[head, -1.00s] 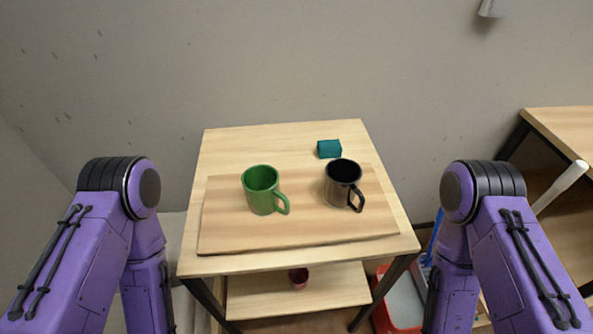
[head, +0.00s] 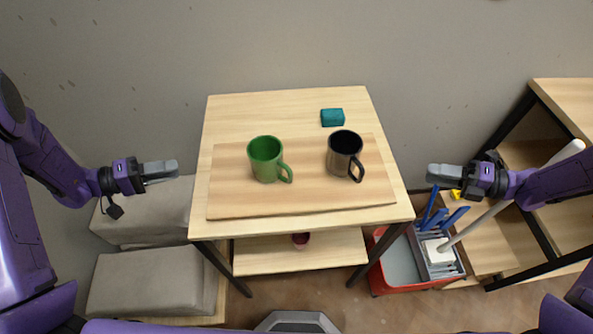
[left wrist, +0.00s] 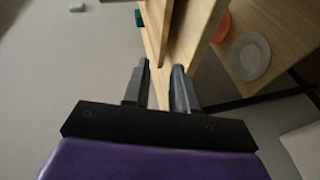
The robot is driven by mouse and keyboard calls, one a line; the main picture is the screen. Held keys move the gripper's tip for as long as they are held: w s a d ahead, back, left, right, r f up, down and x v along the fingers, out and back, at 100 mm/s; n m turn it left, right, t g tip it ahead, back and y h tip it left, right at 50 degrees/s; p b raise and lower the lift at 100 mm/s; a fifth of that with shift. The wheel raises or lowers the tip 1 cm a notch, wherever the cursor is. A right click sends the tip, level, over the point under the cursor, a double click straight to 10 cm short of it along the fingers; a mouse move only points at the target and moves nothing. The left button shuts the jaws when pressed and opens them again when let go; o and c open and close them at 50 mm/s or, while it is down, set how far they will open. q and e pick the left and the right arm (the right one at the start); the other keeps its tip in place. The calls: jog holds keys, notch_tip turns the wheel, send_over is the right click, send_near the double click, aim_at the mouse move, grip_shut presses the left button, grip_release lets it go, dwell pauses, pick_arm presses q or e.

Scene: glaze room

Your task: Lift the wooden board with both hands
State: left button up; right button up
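The wooden board (head: 230,200) lies flat on a small light-wood table, its front edge close to the table's front edge. A green mug (head: 265,160) stands upright on its left half. A black mug (head: 343,155) stands upright on its right half. My left gripper (head: 175,171) is left of the table, apart from the board. In the left wrist view, its fingers (left wrist: 160,68) are spread with nothing held between them, and wooden edges show beyond them. My right gripper (head: 430,176) is right of the table, apart from the board; its finger gap cannot be made out.
The table (head: 285,105) also bears a teal block (head: 332,117) behind the board. A dark red cup (head: 300,240) is on its lower shelf. A red bin (head: 380,275) and a grey caddy (head: 437,262) stand at right, before a shelf unit (head: 565,105). Grey blocks (head: 150,280) are at left.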

aim_at(390, 175)
pick_arm(q)
jog(key=shift+w+f, duration=0.1)
pick_arm(e)
jog(key=shift+w+a, duration=0.1)
jog(key=shift+a, duration=0.05)
